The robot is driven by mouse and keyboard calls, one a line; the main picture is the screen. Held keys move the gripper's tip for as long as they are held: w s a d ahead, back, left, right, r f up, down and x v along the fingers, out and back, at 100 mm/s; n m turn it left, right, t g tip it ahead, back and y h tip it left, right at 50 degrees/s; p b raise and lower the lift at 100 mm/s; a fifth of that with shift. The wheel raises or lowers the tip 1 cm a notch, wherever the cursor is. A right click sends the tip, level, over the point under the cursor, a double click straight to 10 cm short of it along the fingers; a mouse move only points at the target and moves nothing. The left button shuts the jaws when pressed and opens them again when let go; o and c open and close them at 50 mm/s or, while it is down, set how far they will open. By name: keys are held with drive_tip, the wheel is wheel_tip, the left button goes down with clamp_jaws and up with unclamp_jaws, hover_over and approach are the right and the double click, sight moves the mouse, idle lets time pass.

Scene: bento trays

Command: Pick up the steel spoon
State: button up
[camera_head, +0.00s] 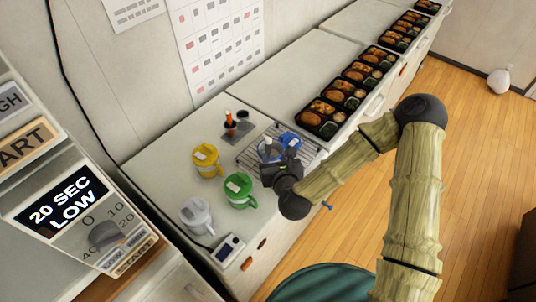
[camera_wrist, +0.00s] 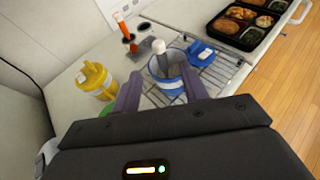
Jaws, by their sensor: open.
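A grey, spoon-like utensil (camera_wrist: 160,60) with a rounded, pale upper end stands tilted in a white-and-blue cup (camera_wrist: 170,88). I take it for the steel spoon; its lower part is hidden inside the cup. The cup stands on a wire rack (camera_wrist: 222,70) and also shows in the head view (camera_head: 265,152), partly behind my gripper (camera_head: 284,158). In the wrist view my gripper (camera_wrist: 161,72) is open, with one finger on each side of the cup and spoon in the picture. I cannot tell whether the fingers touch anything.
A blue lid-like piece (camera_wrist: 201,52) lies on the rack. Yellow (camera_head: 207,160), green (camera_head: 239,190) and white (camera_head: 196,214) mugs stand nearby. Filled bento trays (camera_head: 320,117) line the counter to the right.

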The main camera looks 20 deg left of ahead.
sight(269, 142)
drive_tip(key=p+x, duration=0.2)
drive_tip(key=x, duration=0.5)
drive_tip(key=shift+w+f, duration=0.1)
drive_tip(key=shift+a+p, duration=0.1)
drive_tip(key=shift+p, duration=0.2)
drive_tip(key=shift+w+a+p, duration=0.3)
drive_tip(key=shift+w+p, duration=0.25)
drive_tip(key=shift+p, duration=0.15)
drive_tip(key=p+x, duration=0.1)
drive_tip(key=x, duration=0.2)
drive_tip(key=shift+p, duration=0.4)
drive_tip(key=shift+w+a+f, duration=0.2)
drive_tip(key=shift+w+f, duration=0.15)
clamp_jaws()
